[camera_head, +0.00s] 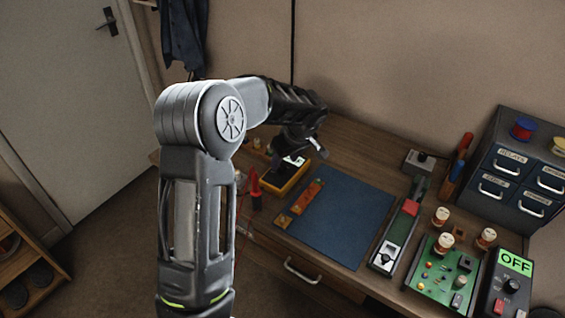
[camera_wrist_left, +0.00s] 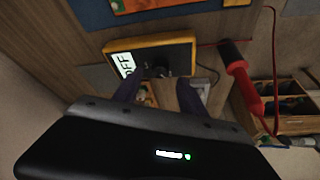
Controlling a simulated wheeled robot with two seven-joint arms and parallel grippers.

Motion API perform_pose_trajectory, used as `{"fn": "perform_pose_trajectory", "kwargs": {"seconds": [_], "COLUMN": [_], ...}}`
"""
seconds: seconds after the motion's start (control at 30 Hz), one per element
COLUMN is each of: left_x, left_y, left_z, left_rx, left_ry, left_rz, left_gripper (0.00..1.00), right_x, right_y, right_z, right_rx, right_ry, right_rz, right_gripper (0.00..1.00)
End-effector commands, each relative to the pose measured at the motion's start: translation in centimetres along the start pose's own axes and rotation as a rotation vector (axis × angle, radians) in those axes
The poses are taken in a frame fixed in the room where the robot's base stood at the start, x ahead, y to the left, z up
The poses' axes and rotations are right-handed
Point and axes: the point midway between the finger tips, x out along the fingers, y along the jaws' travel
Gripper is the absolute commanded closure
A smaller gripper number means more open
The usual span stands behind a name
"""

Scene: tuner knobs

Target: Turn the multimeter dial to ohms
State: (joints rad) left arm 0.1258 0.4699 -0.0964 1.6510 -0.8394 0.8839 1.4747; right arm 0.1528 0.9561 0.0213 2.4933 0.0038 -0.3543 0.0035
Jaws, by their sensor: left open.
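The yellow-edged multimeter (camera_head: 287,178) lies on the wooden bench, left of the blue mat. In the left wrist view the multimeter (camera_wrist_left: 178,44) shows a lit screen (camera_wrist_left: 123,65) reading OFF and a dark dial (camera_wrist_left: 157,70), partly hidden; its pointer is too dim to read. My left gripper (camera_head: 303,148) hangs over the multimeter's far end. In the left wrist view my left gripper (camera_wrist_left: 160,92) is open, with its two dark fingers pointing toward the dial and apart from each other. I cannot tell whether they touch the dial. My right gripper is not in view.
A red probe (camera_head: 255,188) stands left of the multimeter; its red lead (camera_wrist_left: 271,50) curves nearby. The blue mat (camera_head: 340,220) is mostly clear, with an orange strip (camera_head: 305,196) at its left edge. Drawers (camera_head: 515,172), a green board (camera_head: 440,275) and a panel marked OFF (camera_head: 513,264) stand right.

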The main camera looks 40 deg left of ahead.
Motion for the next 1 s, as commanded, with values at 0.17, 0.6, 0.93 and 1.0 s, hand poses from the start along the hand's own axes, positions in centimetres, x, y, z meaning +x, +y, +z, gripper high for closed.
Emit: {"fn": "perform_pose_trajectory", "kwargs": {"seconds": [0.17, 0.6, 0.93, 1.0], "left_x": [2.5, 3.7, 3.7, 3.7], "left_y": [-0.1, 0.0, 0.0, 0.0], "left_z": [-0.1, 0.0, 0.0, 0.0], "left_rx": [-0.001, -0.001, -0.001, -0.001], "left_ry": [-0.001, 0.0, 0.0, 0.0], "left_rz": [-0.002, 0.001, 0.001, 0.001], "left_gripper": [0.51, 0.54, 0.81, 0.86], "right_x": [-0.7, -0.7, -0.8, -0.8], "right_y": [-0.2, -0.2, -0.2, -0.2], "right_z": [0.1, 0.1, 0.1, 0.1], "right_rx": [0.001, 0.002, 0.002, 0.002], "right_ry": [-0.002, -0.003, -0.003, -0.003], "right_rz": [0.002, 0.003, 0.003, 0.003], "right_gripper": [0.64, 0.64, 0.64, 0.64]}}
